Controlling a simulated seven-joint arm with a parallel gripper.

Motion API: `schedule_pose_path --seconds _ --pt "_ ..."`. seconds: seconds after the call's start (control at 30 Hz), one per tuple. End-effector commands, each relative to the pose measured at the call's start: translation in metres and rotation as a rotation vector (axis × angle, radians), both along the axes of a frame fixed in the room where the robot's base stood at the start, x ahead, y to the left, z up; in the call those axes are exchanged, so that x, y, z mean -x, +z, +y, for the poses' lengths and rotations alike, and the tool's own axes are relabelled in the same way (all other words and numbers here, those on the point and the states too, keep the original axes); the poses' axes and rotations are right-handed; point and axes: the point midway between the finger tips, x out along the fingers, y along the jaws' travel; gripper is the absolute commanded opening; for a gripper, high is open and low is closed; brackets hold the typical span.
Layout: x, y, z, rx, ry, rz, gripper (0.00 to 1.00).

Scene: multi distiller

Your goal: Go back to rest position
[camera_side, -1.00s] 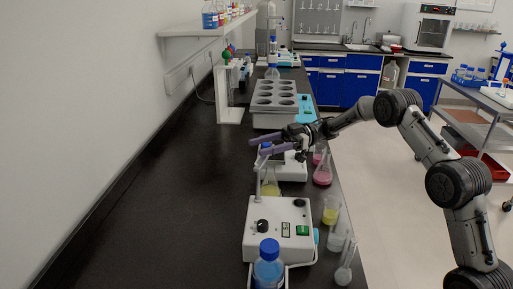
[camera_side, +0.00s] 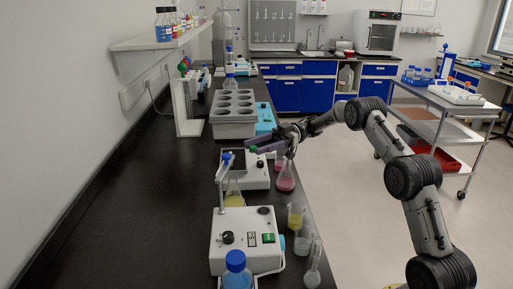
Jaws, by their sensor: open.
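My gripper (camera_side: 253,146) is above the dark bench, over the rear of the two white stirrer or heater units. Its two purple fingers point left and are apart, with nothing visible between them. The rear unit (camera_side: 257,175) is partly covered by the gripper. A pink flask (camera_side: 286,178) stands to the right, just below my wrist in the picture. A flask with yellow liquid (camera_side: 234,195) stands behind the front unit (camera_side: 247,240). My arm reaches in from the right.
A blue-capped bottle (camera_side: 237,272) stands at the front. A yellow beaker (camera_side: 295,215) and clear glassware (camera_side: 303,241) line the bench's right edge. A grey rack with round holes (camera_side: 233,108) is behind. The bench's left side (camera_side: 145,200) is clear.

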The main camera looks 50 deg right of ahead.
Motion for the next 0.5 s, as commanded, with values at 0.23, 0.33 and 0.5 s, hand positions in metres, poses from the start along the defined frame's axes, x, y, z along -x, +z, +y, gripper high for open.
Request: schedule_pose_path --seconds 0.23,0.33,0.5 --pt "-0.001 0.04 0.031 0.045 0.055 -0.07 0.61" --pt "0.01 0.093 0.067 0.073 0.097 -0.149 0.61" --pt "0.023 0.189 0.13 0.074 0.014 -0.308 0.61"
